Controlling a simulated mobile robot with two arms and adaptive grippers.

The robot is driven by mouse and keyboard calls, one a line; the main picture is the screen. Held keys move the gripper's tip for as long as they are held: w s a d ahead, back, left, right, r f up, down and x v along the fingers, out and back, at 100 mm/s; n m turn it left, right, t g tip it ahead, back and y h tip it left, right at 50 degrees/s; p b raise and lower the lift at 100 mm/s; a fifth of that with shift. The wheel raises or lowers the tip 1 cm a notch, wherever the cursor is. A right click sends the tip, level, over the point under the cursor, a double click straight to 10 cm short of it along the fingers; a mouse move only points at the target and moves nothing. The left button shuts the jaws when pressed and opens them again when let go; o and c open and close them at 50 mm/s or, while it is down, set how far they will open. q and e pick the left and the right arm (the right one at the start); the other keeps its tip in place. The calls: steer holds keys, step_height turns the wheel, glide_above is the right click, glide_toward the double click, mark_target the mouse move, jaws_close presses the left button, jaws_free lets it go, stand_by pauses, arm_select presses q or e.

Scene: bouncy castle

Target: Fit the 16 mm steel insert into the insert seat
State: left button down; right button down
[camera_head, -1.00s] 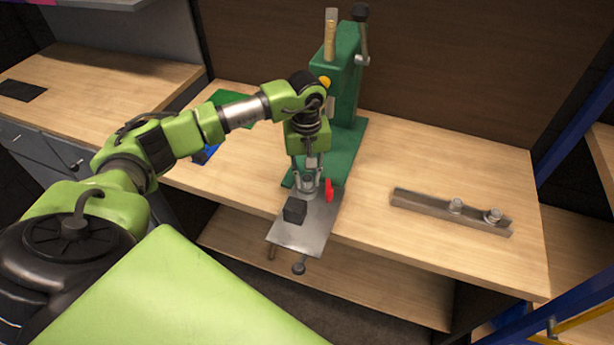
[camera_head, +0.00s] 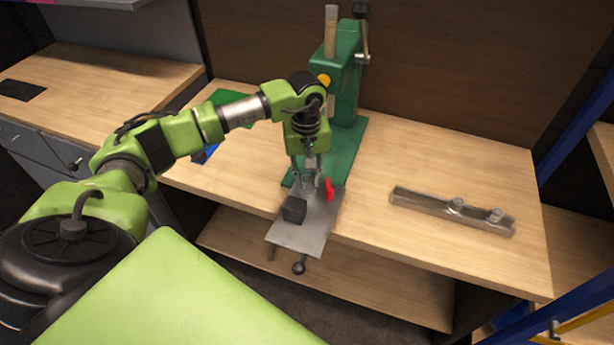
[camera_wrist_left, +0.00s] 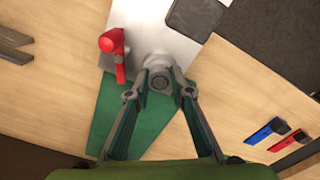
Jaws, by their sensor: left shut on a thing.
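My left gripper (camera_head: 308,184) points down over the steel plate (camera_head: 297,236) in front of the green press. In the left wrist view its fingers (camera_wrist_left: 160,89) close on a small round grey steel piece, the steel insert (camera_wrist_left: 160,83). A round grey collar, seemingly the insert seat (camera_wrist_left: 157,63), shows right at the fingertips on the plate. The fingers hide part of both, and I cannot tell how deep the insert sits. A red clamp handle (camera_head: 329,189) stands close beside the fingers. My right gripper is out of view.
The green press (camera_head: 345,100) stands behind the gripper. A black block (camera_head: 294,210) sits on the plate's front left. A steel rail (camera_head: 425,203) with two round steel pieces lies to the right. Blue and red items (camera_wrist_left: 265,132) lie on the table. The table between press and rail is clear.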

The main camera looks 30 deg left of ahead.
arm_select(q)
steer(key=c, duration=1.7)
jaws_free()
steer(key=shift+r, duration=0.15)
step_height(320, 180, up, 12)
steer(key=shift+s, duration=0.1)
